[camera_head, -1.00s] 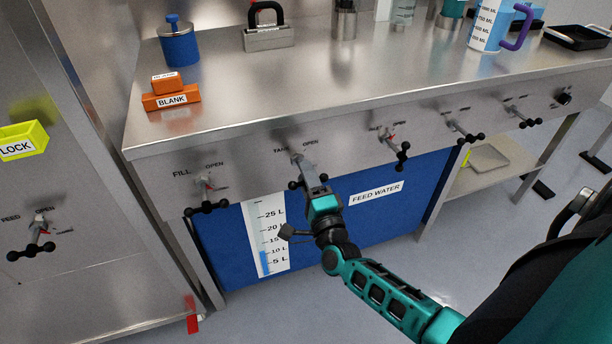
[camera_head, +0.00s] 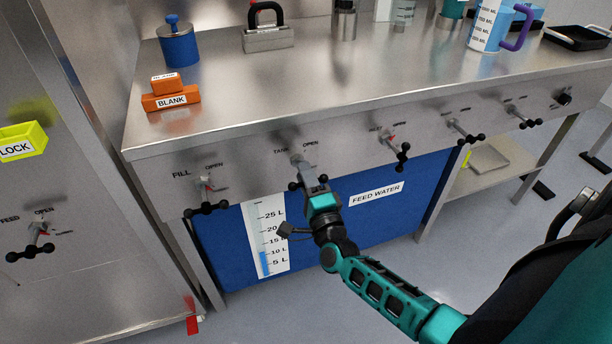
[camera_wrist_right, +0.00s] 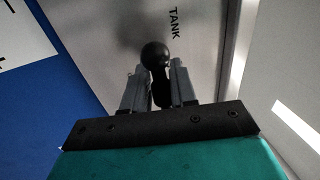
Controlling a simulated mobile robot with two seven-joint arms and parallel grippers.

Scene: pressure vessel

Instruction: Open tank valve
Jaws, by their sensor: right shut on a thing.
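The tank valve (camera_head: 294,186) is on the steel front panel under the words TANK and OPEN. Most of its handle is hidden behind my right gripper (camera_head: 308,174), and one black knob shows just left of the fingers. In the right wrist view the black ball-ended handle (camera_wrist_right: 155,55) sits between the two grey fingers of my right gripper (camera_wrist_right: 158,85), which is shut on it. The TANK label shows beside it. The valve's pointer is not clearly visible. My left gripper is not in view.
The fill valve (camera_head: 206,195) is to the left, and another valve (camera_head: 400,150) is to the right on the same panel. A blue feed water tank (camera_head: 350,225) with a level scale stands below. Orange blocks (camera_head: 172,98) and other items stand on the steel bench top.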

